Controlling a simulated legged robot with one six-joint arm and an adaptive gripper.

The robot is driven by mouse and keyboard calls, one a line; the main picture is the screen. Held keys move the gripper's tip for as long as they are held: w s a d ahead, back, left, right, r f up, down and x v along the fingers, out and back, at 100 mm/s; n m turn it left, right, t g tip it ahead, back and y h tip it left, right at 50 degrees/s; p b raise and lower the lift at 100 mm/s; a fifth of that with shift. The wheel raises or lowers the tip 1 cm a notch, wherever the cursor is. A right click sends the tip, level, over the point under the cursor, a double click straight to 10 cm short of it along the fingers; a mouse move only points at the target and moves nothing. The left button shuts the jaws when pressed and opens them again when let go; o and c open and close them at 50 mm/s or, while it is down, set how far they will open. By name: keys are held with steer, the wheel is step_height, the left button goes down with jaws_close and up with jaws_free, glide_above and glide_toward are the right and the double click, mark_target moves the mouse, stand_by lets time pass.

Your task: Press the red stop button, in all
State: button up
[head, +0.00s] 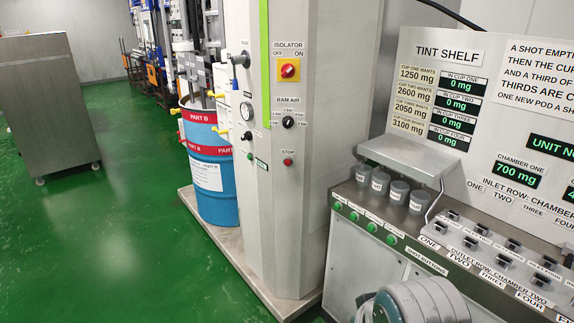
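The red stop button (287,161) is a small round red button on the front of the tall grey cabinet (320,200), just under the label STOP. It stands clear, with nothing in front of it. What appears to be part of my grey arm shows at the bottom right, well below and to the right of the button. My gripper's fingers do not show.
Above the button are the ram air knob (288,122) and the red and yellow isolator switch (288,69). A blue drum (212,185) stands left of the cabinet. The tint shelf bench (375,205) with cups and green buttons is at right. Green floor is open at left.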

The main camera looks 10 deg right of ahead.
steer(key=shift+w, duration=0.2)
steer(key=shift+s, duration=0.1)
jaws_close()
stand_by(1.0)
